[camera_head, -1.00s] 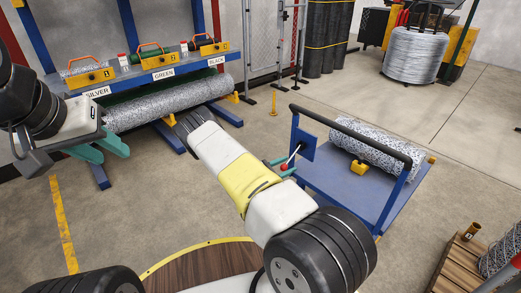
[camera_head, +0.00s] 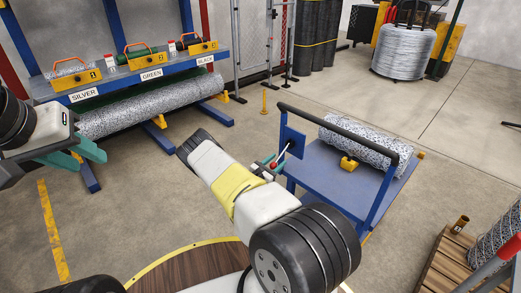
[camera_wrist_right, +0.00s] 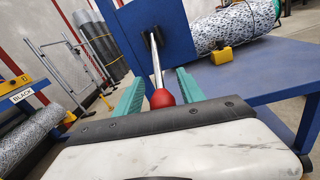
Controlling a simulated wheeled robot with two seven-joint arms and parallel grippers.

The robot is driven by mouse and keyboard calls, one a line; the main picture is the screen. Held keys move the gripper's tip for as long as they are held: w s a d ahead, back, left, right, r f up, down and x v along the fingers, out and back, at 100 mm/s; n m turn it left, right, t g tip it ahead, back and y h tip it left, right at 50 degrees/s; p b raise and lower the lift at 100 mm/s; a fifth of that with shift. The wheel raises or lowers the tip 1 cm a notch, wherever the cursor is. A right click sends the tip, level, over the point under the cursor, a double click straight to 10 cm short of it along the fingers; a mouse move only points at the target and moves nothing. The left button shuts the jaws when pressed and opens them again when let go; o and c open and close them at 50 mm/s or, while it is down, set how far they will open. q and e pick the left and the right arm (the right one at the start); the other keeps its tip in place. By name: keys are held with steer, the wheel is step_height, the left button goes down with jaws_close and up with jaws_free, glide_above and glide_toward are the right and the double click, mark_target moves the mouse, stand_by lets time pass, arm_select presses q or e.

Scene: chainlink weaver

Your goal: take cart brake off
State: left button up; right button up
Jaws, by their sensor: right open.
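The blue cart (camera_head: 335,186) stands right of centre in the head view, with a black push handle. Its brake lever (camera_head: 283,155) is a thin metal rod with a red knob, coming from a blue plate on the cart's near-left post. My right gripper (camera_head: 270,163) is at the knob. In the right wrist view its teal fingers are open, one on each side of the red knob (camera_wrist_right: 163,98). Contact with the knob cannot be told. My left gripper (camera_head: 94,151) is open and empty at the left, in front of the rack.
A speckled roll (camera_head: 358,140) lies on the cart deck against a yellow chock (camera_head: 348,163). A blue rack (camera_head: 140,73) with labelled bins and a long silver roll (camera_head: 150,107) stands at the left. A wooden pallet (camera_head: 445,270) is at the lower right. Floor behind the cart is clear.

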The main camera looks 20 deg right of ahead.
jaws_close()
stand_by(1.4)
